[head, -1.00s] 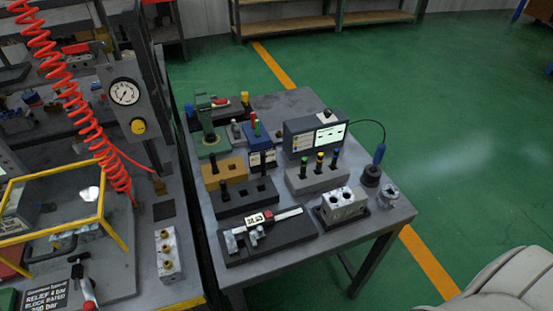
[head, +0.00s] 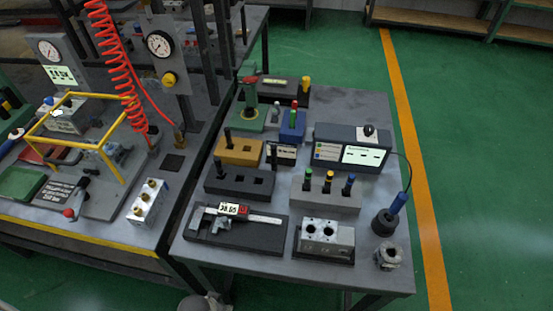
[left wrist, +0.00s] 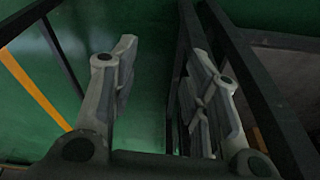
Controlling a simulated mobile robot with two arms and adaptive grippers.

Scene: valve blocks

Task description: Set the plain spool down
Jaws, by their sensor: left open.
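My left gripper (left wrist: 163,62) is open in the left wrist view, with nothing between its fingers. Green floor and dark table legs show behind it. No spool is held there. I cannot tell which piece is the plain spool. Dark pins stand in a black block (head: 251,188) and an orange block (head: 246,157). A grey rack (head: 308,198) holds pins with green, yellow and blue tops. A metal valve block (head: 341,236) with open bores sits on a dark tray at the table's front. My right gripper is not in view.
A caliper (head: 250,215) lies on a dark mat. A display box (head: 360,156), a dark round pot (head: 385,222) with a blue-handled tool and a metal fitting (head: 388,256) are at the right. A yellow-framed fixture (head: 98,152) and a brass-ported block (head: 148,201) stand on the left bench.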

